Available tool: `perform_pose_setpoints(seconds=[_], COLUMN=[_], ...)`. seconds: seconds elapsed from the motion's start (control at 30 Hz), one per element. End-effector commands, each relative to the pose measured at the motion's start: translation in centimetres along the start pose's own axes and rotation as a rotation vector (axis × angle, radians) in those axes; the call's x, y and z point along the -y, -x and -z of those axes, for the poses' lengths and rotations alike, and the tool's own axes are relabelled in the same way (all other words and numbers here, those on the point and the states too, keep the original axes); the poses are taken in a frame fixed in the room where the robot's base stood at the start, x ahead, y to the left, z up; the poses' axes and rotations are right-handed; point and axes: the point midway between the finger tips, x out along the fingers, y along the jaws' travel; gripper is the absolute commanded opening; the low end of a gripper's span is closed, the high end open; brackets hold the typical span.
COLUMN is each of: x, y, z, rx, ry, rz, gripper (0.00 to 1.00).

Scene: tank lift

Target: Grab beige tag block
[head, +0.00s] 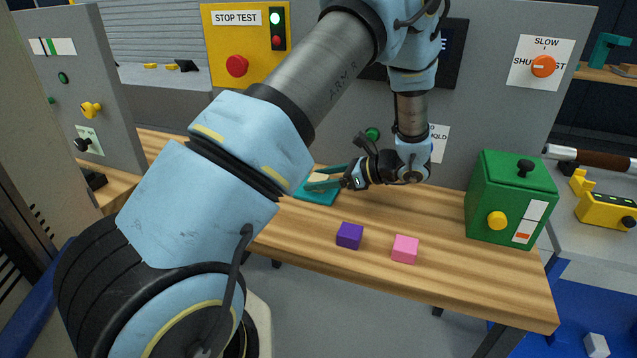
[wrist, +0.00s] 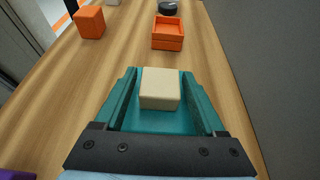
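The beige block (wrist: 160,87) sits on a teal pad (wrist: 158,122) on the wooden bench. In the wrist view the two teal fingers of my gripper (wrist: 160,95) stand on either side of the block. They are open, with a narrow gap on each side. No tag shows on the faces I can see. In the head view my gripper (head: 326,180) is low over the teal pad (head: 318,197), and the beige block (head: 319,178) is partly hidden by the fingers.
A purple block (head: 349,235) and a pink block (head: 405,249) lie nearer the bench's front edge. A green box (head: 510,199) stands at the right. In the wrist view an orange block (wrist: 90,22) and an orange open box (wrist: 167,39) are beyond. A grey panel rises behind.

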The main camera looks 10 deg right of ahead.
Motion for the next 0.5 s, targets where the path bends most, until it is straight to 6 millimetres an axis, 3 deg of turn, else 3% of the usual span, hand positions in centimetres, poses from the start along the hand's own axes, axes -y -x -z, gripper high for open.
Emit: perform_pose_setpoints(seconds=[0.07, 0.5], x=[0.01, 0.01], y=[0.02, 0.03], z=[0.00, -0.01], rx=[0.000, 0.000], ry=[0.000, 0.000], rz=[0.000, 0.000], gripper=[0.62, 0.12])
